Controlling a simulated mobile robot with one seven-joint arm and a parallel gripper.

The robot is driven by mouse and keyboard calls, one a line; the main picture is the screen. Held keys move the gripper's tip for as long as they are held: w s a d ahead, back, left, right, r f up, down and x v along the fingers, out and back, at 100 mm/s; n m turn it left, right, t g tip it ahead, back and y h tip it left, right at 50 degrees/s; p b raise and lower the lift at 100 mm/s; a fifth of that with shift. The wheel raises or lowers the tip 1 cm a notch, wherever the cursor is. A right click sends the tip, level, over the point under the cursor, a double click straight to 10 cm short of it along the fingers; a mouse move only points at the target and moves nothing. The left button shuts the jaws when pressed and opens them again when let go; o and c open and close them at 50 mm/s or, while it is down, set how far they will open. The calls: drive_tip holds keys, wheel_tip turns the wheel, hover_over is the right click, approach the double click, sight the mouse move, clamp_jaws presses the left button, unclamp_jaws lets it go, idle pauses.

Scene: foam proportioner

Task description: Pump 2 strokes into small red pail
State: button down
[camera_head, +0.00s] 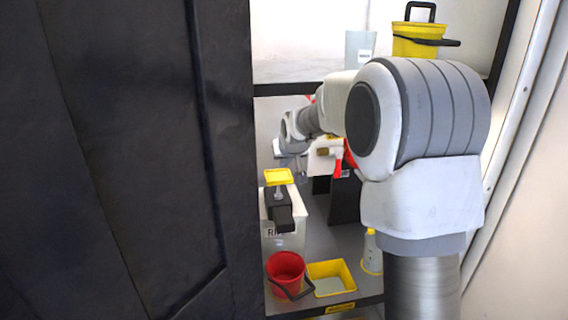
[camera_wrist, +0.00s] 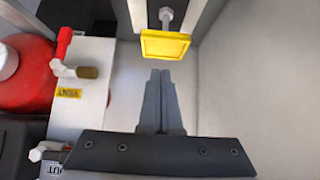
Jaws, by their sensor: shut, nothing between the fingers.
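The pump has a yellow square press plate (camera_head: 278,177) on a grey stem, above a black head and spout (camera_head: 281,212) on a white container. The plate also shows in the wrist view (camera_wrist: 165,45), just beyond my fingertips. The small red pail (camera_head: 285,266), with a dark handle, stands on the lower shelf in front of the container, below the spout in the picture. I cannot tell whether it is exactly under the outlet. My gripper (camera_wrist: 161,73) is shut and empty, apart from the plate as far as I can tell. In the head view it is largely hidden.
A yellow tray (camera_head: 345,289) sits right of the pail, and a small bottle (camera_head: 371,254) beyond it. A white box with a red lever (camera_wrist: 90,85) and a red tank (camera_wrist: 22,75) are left in the wrist view. A dark panel (camera_head: 130,160) blocks the left.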

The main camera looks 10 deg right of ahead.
sight(282, 182)
drive_tip(key=x, duration=0.8)
drive_tip(key=shift+s+f+b, duration=0.1)
drive_tip(key=shift+f+b, duration=1.85)
drive_tip(key=shift+f, duration=0.8)
drive_tip(key=shift+s, duration=0.1)
